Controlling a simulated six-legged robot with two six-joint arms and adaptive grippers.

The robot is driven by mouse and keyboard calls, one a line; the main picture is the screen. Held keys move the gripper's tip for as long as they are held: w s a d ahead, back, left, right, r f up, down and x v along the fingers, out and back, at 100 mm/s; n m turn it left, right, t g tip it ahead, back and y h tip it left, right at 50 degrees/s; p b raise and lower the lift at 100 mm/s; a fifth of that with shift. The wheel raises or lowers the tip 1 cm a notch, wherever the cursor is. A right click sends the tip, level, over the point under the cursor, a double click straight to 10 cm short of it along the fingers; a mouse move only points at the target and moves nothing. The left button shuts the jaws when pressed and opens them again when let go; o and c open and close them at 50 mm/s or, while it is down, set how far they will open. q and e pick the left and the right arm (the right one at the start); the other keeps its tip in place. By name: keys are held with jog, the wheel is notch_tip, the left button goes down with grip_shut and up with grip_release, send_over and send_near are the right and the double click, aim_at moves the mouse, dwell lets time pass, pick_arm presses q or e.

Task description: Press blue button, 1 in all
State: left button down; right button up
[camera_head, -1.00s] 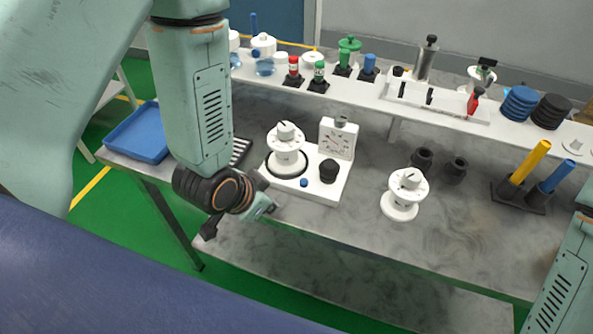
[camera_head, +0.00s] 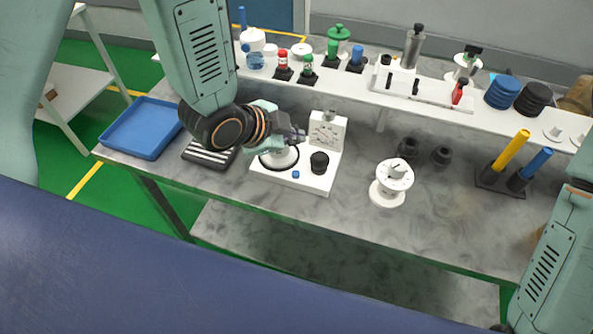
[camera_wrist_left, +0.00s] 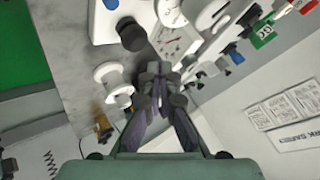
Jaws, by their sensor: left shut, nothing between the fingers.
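The blue button (camera_head: 295,174) is a small round cap on the front of a white device base (camera_head: 317,184), left of a black knob (camera_head: 319,162). In the left wrist view the blue button (camera_wrist_left: 111,4) shows at the top edge, near the black knob (camera_wrist_left: 131,35). My left gripper (camera_head: 299,134) is shut and empty, above the rear left of the device, behind and above the button, not touching it. Its fingers (camera_wrist_left: 153,72) also show in the left wrist view. It hides part of the white round piece on the device. My right gripper is out of view.
A white gauge (camera_head: 327,130) stands upright at the back of the device. A white spool-like piece (camera_head: 391,183) stands to the right. A blue tray (camera_head: 146,128) lies at the left. A shelf (camera_head: 436,98) with bottles runs behind. The front table strip is clear.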

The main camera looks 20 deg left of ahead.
pick_arm(q)
jog(key=shift+f+b, duration=1)
jog(key=shift+f, duration=0.1)
jog(key=b, duration=0.5)
send_over(294, 175)
notch_tip(294, 175, down, 6)
jog(key=shift+s+r, duration=0.1)
jog(key=shift+r, duration=0.15)
jog(key=shift+a+f+b, duration=0.15)
jog(key=shift+f+b, duration=0.2)
jog(key=shift+f, duration=0.15)
jog(key=shift+f, duration=0.2)
